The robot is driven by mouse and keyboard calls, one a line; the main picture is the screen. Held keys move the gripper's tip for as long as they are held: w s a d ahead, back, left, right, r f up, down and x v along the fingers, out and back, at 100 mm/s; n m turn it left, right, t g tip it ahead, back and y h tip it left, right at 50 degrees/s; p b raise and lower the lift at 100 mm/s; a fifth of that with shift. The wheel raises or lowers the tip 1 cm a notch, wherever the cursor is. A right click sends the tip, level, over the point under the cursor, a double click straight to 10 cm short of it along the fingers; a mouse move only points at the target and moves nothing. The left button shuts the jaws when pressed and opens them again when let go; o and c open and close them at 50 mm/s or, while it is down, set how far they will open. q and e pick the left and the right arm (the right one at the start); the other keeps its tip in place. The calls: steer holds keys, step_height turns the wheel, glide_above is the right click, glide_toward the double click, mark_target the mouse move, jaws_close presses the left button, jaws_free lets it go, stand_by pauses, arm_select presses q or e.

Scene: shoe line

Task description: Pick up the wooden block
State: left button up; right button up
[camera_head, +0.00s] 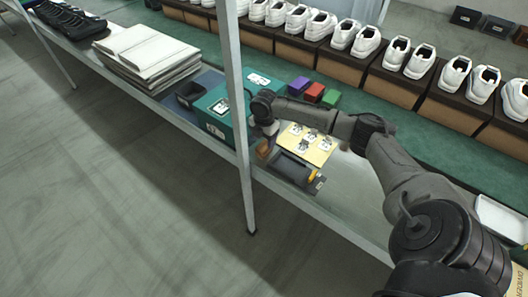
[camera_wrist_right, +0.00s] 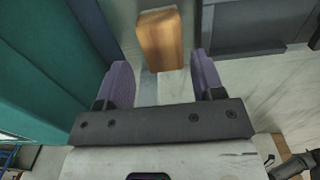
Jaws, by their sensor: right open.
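The wooden block (camera_wrist_right: 160,40) is a plain orange-brown block at the top middle of the right wrist view. In the head view the wooden block (camera_head: 262,149) is small and partly hidden by my right gripper. My right gripper (camera_head: 268,131) is above the block, pointing down. In the right wrist view my right gripper (camera_wrist_right: 161,68) is open, with its two purple-grey fingers apart. The block lies ahead of the fingertips, roughly in line with the gap, and nothing is held. My left gripper is not in view.
A teal box (camera_head: 222,108) stands close to the left of the block. A dark tray (camera_head: 296,170) lies close to its right, with a yellow board (camera_head: 308,147) holding several small cards behind. Purple (camera_head: 300,84), red (camera_head: 314,92) and green (camera_head: 331,98) blocks are farther back.

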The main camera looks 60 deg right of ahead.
mark_target(264, 146)
steer(key=shift+f, duration=0.55)
step_height(264, 146, down, 4)
steer(key=shift+s+a+f+b, duration=0.15)
steer(key=shift+f+b, duration=0.1)
steer(key=shift+b, duration=0.75)
steer(key=shift+f, duration=0.25)
steer(key=shift+c, duration=0.3)
steer(key=c, duration=0.6)
steer(key=shift+r, duration=0.1)
steer(key=shift+c, duration=0.2)
step_height(264, 146, up, 10)
steer(key=p, duration=0.3)
